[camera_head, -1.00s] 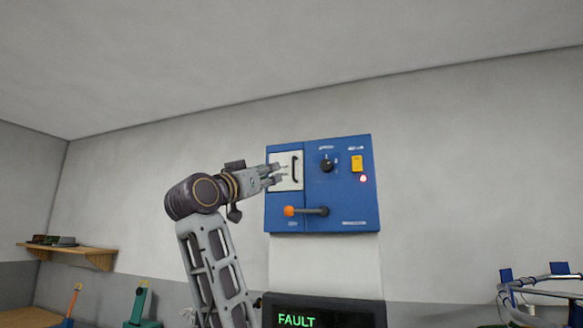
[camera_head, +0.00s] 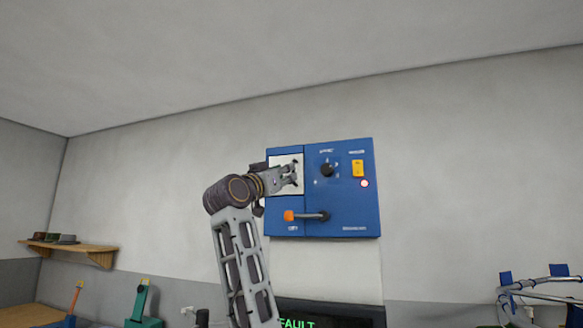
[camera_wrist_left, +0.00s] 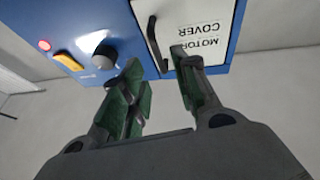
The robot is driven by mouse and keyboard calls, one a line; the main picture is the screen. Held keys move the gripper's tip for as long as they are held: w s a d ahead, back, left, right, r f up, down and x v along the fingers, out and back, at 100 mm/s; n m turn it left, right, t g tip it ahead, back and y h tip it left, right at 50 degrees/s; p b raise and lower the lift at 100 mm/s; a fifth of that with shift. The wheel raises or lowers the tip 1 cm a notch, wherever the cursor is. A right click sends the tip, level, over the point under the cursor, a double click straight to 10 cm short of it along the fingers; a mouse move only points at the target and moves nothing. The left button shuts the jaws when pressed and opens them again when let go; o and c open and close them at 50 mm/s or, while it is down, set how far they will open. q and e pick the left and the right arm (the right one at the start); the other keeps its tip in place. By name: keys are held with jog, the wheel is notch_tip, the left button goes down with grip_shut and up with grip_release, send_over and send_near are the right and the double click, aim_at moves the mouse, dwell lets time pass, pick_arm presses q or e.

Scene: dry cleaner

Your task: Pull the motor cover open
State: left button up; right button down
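The motor cover (camera_wrist_left: 196,22) is a white panel with a dark vertical handle (camera_wrist_left: 152,42) on the blue control box (camera_head: 345,212). The cover also shows in the head view (camera_head: 283,160), partly hidden behind my gripper. My left gripper (camera_head: 294,178) is in front of the cover at the handle. In the left wrist view its green-padded fingers (camera_wrist_left: 158,75) are spread apart, with the handle's end showing in the gap between them. Whether a finger touches the handle cannot be told. The cover looks closed. My right gripper is not in view.
The box also carries a black knob (camera_head: 326,170), a yellow switch (camera_head: 357,168), a lit red lamp (camera_head: 365,183) and an orange-tipped lever (camera_head: 305,216) below the cover. A dark display (camera_head: 330,312) stands underneath. A wooden shelf (camera_head: 70,250) is far left.

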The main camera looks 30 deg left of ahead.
pick_arm(q)
jog(key=shift+p+x, duration=1)
jog(key=shift+x, duration=1.6)
grip_shut()
